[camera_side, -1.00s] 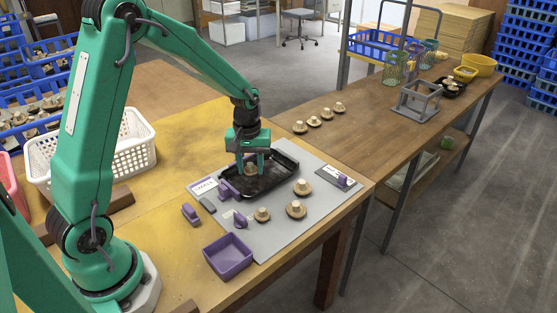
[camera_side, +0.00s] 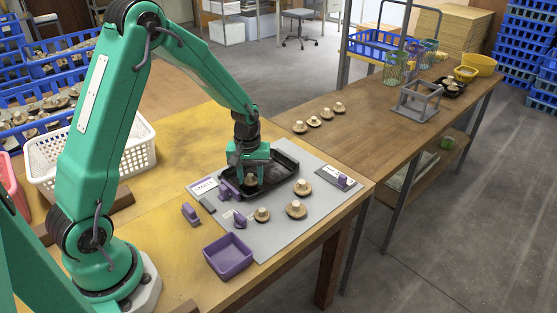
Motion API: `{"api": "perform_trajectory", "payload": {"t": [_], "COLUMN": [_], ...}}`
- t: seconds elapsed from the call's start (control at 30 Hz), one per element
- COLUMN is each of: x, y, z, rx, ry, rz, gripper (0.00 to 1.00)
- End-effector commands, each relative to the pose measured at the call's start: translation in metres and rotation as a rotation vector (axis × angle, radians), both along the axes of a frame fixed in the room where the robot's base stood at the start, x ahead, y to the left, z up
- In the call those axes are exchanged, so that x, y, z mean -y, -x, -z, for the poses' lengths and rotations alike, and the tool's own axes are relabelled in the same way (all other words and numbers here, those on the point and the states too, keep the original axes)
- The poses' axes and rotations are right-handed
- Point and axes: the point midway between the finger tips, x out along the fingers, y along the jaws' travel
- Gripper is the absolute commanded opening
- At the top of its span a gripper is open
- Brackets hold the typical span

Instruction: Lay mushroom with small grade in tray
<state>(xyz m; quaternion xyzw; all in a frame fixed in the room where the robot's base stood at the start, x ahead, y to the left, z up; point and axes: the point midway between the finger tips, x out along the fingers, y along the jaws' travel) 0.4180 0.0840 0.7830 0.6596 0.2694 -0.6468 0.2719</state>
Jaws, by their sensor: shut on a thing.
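My gripper (camera_side: 250,182) is shut on a tan mushroom (camera_side: 251,181), low over the near part of the black tray (camera_side: 286,164). Whether the mushroom touches the tray floor I cannot tell. The rest of the tray that shows looks empty; my gripper hides part of it. Three other mushrooms stand on the grey mat to the right: one (camera_side: 262,214) at the front, one (camera_side: 296,209) beside it, and one (camera_side: 303,187) near the tray's right end. A white label card (camera_side: 204,187) lies left of the tray.
Purple blocks (camera_side: 190,213) and (camera_side: 239,221) and a purple bin (camera_side: 228,256) stand in front of the tray. A white label with a purple piece (camera_side: 341,180) is at the mat's right. A white basket (camera_side: 136,150) stands left; several mushrooms (camera_side: 314,121) line the back table.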

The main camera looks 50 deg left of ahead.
Motion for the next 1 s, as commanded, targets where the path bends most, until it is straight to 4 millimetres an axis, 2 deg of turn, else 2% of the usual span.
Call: {"api": "perform_trajectory", "payload": {"t": [0.2, 0.23, 0.33, 0.77, 1.0], "x": [0.0, 0.0, 0.0, 0.0, 0.0], "y": [0.0, 0.0, 0.0, 0.0, 0.0], "z": [0.003, 0.003, 0.003, -0.001, -0.02], "rx": [-0.001, -0.001, -0.001, 0.001, 0.002], "ry": [0.0, 0.001, 0.001, 0.0, -0.001], "rz": [0.0, 0.0, 0.0, 0.0, 0.0], "gripper": [0.27, 0.42, 0.6, 0.6, 0.6]}}
